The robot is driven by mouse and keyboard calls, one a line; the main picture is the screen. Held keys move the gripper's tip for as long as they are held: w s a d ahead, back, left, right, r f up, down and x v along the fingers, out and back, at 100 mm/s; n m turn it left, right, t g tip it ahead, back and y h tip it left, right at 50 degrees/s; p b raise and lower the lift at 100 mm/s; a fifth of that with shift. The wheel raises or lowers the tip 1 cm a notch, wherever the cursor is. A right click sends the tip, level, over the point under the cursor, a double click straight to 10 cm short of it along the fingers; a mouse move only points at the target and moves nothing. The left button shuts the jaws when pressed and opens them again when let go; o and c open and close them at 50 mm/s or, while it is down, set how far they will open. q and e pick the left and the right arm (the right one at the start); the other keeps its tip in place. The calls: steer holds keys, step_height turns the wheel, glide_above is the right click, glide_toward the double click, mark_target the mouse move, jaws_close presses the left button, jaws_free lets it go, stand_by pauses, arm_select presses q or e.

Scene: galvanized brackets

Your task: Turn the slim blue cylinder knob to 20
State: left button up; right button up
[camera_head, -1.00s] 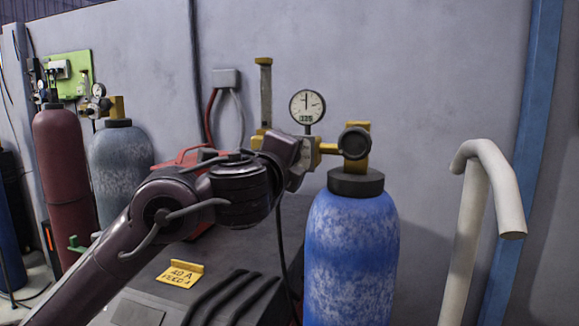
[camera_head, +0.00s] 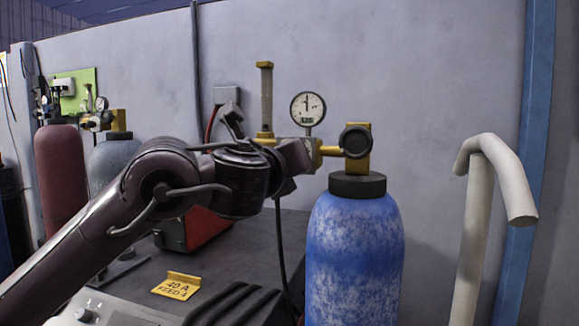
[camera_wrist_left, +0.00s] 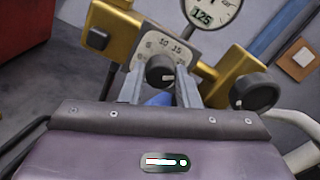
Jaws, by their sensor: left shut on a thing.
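The blue cylinder (camera_head: 352,250) stands upright right of centre in the head view, with a brass regulator (camera_head: 357,160) and round gauge (camera_head: 308,108) on top. In the left wrist view a small black knob (camera_wrist_left: 160,68) with a white mark sits on a pale dial plate (camera_wrist_left: 168,42) with numbers that look like 10 and 15. The white mark points to the right in that picture. My left gripper (camera_wrist_left: 160,84) is shut on this knob, one finger on each side. In the head view my left gripper (camera_head: 294,157) hides the knob. My right gripper is out of view.
A larger black round knob (camera_wrist_left: 254,93) sits to the right on the brass body. The gauge (camera_wrist_left: 208,12) shows 125. A dark bench with a yellow sign (camera_head: 177,286) is below my arm. A pale bent pipe (camera_head: 497,175) stands at right. A grey and a red cylinder (camera_head: 61,175) are at left.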

arm_select(q)
steer(key=shift+f+m, duration=0.2)
steer(key=shift+m, duration=0.2)
steer(key=o, duration=1)
steer(key=shift+c, duration=0.2)
steer(key=shift+r, duration=0.1)
steer(key=b+v, duration=0.2)
steer(key=v, duration=0.5)
steer(key=shift+s, duration=0.35)
steer(key=shift+a, duration=0.1)
